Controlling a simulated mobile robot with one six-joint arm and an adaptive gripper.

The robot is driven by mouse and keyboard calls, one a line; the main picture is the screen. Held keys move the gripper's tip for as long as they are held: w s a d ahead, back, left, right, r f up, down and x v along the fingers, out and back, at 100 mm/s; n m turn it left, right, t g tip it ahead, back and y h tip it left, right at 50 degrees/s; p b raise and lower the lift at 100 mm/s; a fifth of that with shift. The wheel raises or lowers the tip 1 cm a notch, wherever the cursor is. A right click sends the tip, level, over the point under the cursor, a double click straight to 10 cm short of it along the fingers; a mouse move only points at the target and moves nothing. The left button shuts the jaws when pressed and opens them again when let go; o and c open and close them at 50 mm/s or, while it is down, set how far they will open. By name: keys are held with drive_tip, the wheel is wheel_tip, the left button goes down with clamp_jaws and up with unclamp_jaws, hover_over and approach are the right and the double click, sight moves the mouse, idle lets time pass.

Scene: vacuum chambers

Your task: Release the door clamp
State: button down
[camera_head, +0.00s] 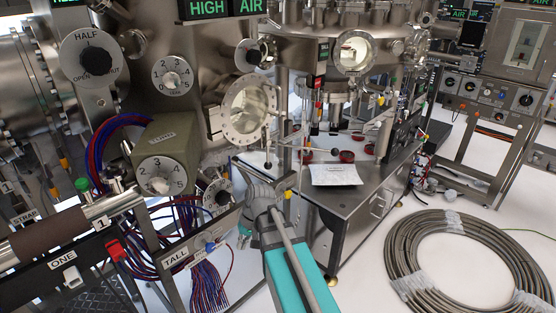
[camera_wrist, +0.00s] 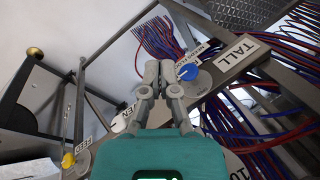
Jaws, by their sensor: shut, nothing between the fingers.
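My gripper (camera_wrist: 157,70) is shut and empty in the wrist view. Its fingertips appear just left of a blue knob (camera_wrist: 188,72) on a labelled metal bar; I cannot tell whether they touch it. In the head view the blue knob (camera_head: 210,247) shows beside the TALL label (camera_head: 175,258), left of my teal arm. A round flanged door or window (camera_head: 250,108) is on the chamber, above my arm. No part is clearly marked as the door clamp, and I cannot tell which one it is.
Red and blue cables (camera_head: 205,285) hang below the bar. A large coil of hose (camera_head: 450,255) lies on the white floor. In the wrist view, a yellow knob (camera_wrist: 68,160) is at lower left.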

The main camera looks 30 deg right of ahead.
sight(268, 149)
drive_tip(key=w+d+r+m+t+y+b, duration=0.1)
drive_tip(key=w+d+r+m+t+y, duration=0.2)
drive_tip(key=w+d, duration=0.35)
drive_tip(key=w+d+r+t+y, duration=0.1)
drive_tip(key=w+d+r+y, duration=0.35)
drive_tip(key=d, duration=0.35)
drive_tip(key=w+d+r+m+t+y, duration=0.1)
drive_tip(key=d+r+t, duration=0.2)
drive_tip(key=d, duration=0.6)
drive_tip(key=w+d+r+m+t+y+b, duration=0.1)
drive_tip(key=d+r+t+y, duration=0.1)
drive_tip(key=d, duration=0.7)
wheel_tip(268, 149, up, 3)
drive_tip(key=shift+w+d+f+t, duration=0.2)
drive_tip(key=shift+w+d+t, duration=0.1)
drive_tip(key=shift+t, duration=0.3)
drive_tip(key=shift+w+a, duration=0.1)
drive_tip(key=shift+a, duration=0.05)
drive_tip(key=s+a+x, duration=0.1)
drive_tip(key=s+x, duration=0.1)
drive_tip(key=x, duration=1)
drive_tip(key=shift+a, duration=0.55)
